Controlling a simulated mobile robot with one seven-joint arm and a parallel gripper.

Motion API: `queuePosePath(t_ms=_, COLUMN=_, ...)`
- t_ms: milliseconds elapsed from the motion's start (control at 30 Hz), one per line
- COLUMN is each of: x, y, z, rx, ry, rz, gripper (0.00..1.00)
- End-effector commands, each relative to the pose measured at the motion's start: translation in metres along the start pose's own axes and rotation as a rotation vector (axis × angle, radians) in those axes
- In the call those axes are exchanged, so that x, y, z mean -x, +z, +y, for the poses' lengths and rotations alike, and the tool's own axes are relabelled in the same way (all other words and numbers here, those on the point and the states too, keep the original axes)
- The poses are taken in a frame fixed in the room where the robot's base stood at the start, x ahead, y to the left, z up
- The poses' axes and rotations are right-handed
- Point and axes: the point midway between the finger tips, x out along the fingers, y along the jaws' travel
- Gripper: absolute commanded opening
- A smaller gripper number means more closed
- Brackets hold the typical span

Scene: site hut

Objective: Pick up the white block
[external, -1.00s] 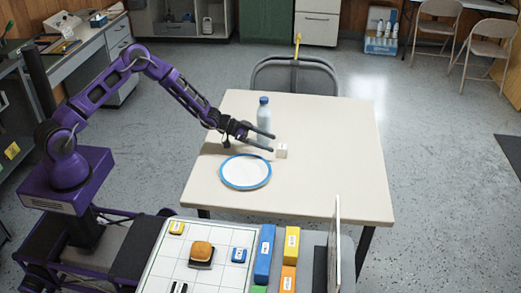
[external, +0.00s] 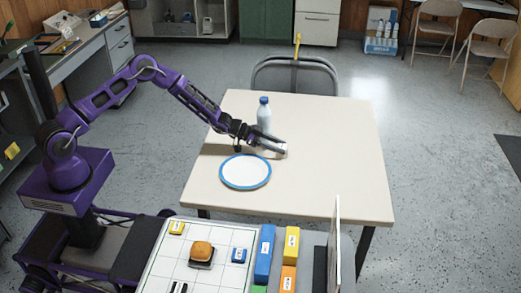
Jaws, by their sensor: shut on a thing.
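The white block (external: 281,154) is on the cream table (external: 330,185), partly hidden by my gripper. My gripper (external: 275,147) reaches in from the left, low over the table, and its fingers are shut on the white block. I cannot tell whether the block still touches the table top.
A clear bottle with a blue cap (external: 264,113) stands just behind my gripper. A white plate with a blue rim (external: 246,184) lies close in front of it. A chair (external: 296,70) stands at the table's far edge. The right part of the table is clear.

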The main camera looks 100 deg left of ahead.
Motion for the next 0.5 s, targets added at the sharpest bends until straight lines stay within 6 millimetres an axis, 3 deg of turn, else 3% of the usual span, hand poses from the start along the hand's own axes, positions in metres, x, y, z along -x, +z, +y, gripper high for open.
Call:
queuePosePath(t_ms=67, x=0.000, y=0.000, z=0.000, rx=0.000, ry=0.000, rz=0.000, gripper=0.00)
queuePosePath(t_ms=333, x=0.001, y=-0.002, z=0.000, rx=-0.001, ry=0.000, rz=0.001, gripper=0.00)
queuePosePath(t_ms=500, x=0.008, y=-0.021, z=-0.001, rx=-0.002, ry=-0.001, rz=0.003, gripper=0.00)
